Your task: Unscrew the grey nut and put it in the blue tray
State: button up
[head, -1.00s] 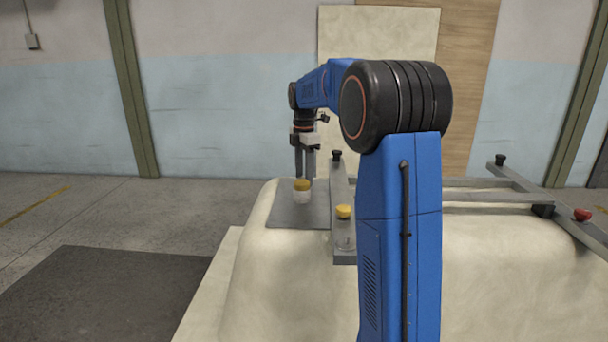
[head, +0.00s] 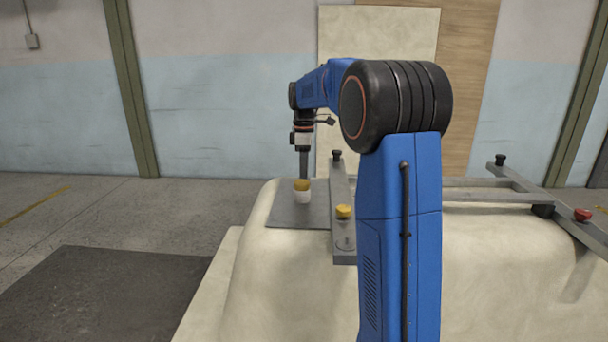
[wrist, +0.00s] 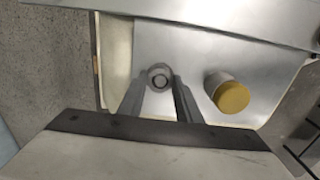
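The grey nut (wrist: 160,77) shows in the wrist view as a round grey piece with a ring-shaped top, over the light grey plate. My gripper (wrist: 160,84) points down, with one finger on each side of the nut near the tips. I cannot tell whether the fingers press on the nut or stand just clear of it. I see no blue tray in either view.
A grey bar (head: 340,190) with a yellow knob (head: 343,211) crosses the pale shell (head: 280,270). Another grey frame with a red knob (head: 582,214) is at right.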

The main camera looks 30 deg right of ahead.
jog(key=shift+c, duration=0.6)
jog(key=n, duration=0.6)
jog(key=shift+n, duration=0.4)
jog(key=n, duration=0.6)
jog(key=o, duration=1.2)
jog(key=shift+c, duration=0.7)
